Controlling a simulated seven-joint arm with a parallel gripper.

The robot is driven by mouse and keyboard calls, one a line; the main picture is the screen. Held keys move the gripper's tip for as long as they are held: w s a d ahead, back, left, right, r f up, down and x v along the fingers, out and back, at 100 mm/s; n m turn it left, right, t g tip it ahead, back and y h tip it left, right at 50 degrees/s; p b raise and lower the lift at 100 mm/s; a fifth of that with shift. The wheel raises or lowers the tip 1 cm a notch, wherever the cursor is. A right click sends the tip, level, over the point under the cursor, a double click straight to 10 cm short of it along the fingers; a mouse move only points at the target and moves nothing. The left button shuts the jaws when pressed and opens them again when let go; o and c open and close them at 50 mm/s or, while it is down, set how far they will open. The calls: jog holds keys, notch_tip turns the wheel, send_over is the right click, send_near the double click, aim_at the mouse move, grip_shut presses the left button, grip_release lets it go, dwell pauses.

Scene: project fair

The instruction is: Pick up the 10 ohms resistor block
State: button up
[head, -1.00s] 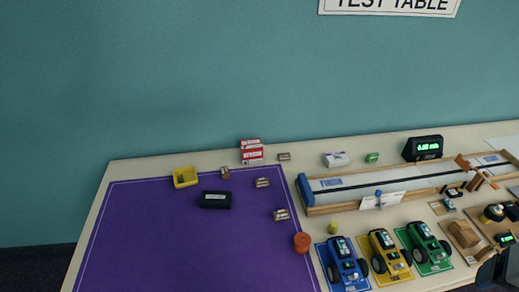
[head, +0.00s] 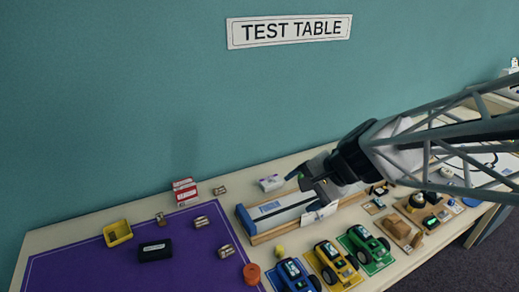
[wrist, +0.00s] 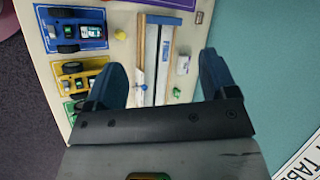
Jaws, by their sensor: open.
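Several small tan, banded blocks that look like resistor blocks are in the head view. One (head: 160,219) is at the purple mat's back edge, two more (head: 201,222) (head: 225,251) are on its right part, and one (head: 220,190) is on the bare table beside the red-and-white boxes. Their values are too small to read, so I cannot tell which is 10 ohms. My gripper (head: 312,184) is open and empty above the wooden-sided track, right of these blocks. In the wrist view its fingers (wrist: 162,68) are spread apart, with one small block (wrist: 199,17) near the top edge.
The purple mat (head: 90,270) also holds a yellow bin (head: 117,233), a black box (head: 155,251) and an orange cylinder (head: 251,273). Red-and-white boxes (head: 184,191) stand behind it. The track (head: 270,212) and blue, yellow and green cars (head: 330,266) are to the right.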

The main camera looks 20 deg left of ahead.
jog(key=w+a+f+m+y, duration=0.2)
jog(key=a+f, duration=0.1)
jog(key=a, duration=0.6)
jog(key=w+a+f+m+y, duration=0.1)
jog(key=w+a+f+m, duration=0.25)
jog(key=a, duration=0.45)
jog(key=w+a+f+m+y, duration=0.2)
jog(key=a+f, duration=0.2)
jog(key=a, duration=0.5)
jog(key=m+t, duration=0.3)
jog(key=m, duration=0.7)
send_near(158, 215)
jog(key=shift+s+a+f+n, duration=0.1)
jog(key=shift+a+n, duration=0.15)
jog(key=shift+a, duration=0.05)
jog(key=shift+x, duration=1.3)
jog(key=shift+x, duration=2.55)
